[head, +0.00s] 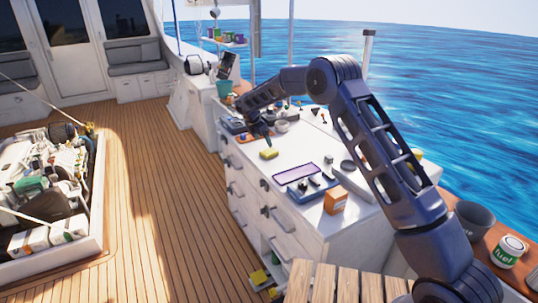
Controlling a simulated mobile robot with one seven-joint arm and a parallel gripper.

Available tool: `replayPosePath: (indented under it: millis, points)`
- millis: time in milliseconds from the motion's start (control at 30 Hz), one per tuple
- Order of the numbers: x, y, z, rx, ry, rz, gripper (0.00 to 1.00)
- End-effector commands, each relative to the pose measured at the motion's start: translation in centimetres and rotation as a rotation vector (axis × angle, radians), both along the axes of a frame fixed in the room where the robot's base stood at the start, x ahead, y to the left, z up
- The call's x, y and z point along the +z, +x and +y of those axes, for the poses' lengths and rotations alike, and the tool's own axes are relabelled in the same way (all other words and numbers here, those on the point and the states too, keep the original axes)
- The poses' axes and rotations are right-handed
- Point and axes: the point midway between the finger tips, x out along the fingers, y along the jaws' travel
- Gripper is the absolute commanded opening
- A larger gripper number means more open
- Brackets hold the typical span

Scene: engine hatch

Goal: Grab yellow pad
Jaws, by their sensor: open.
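A small yellow pad (268,153) lies flat on the white counter top (290,155), near its left edge. My gripper (266,138) is at the end of my dark blue arm, which reaches over the counter from the right. It points down just behind the pad in the picture and appears open and empty. The gap between gripper and pad is too small in this view to judge. The fingertips are small and hard to make out.
A purple-rimmed tray (295,173), a blue tray with dark items (311,187) and an orange box (335,200) stand nearer on the counter. Several small tools lie behind. Another yellow item (260,277) sits low in the cabinet. The wooden deck (165,190) at left is clear.

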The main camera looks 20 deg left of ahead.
Motion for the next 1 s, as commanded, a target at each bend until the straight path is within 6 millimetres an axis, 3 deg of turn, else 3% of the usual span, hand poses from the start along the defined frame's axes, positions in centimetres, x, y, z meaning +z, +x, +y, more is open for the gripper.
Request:
replayPosePath:
  millis: [133, 433, 700, 1000]
  points:
    - [-2.2, 0.7, -0.5, -0.001, -0.002, 0.002, 0.85]
    - [-4.0, 1.4, -1.1, -0.002, -0.001, 0.001, 0.85]
    - [-7.2, 2.7, -2.0, -0.002, 0.0, 0.001, 0.85]
    - [-7.8, 2.9, -2.2, -0.002, 0.001, 0.0, 0.85]
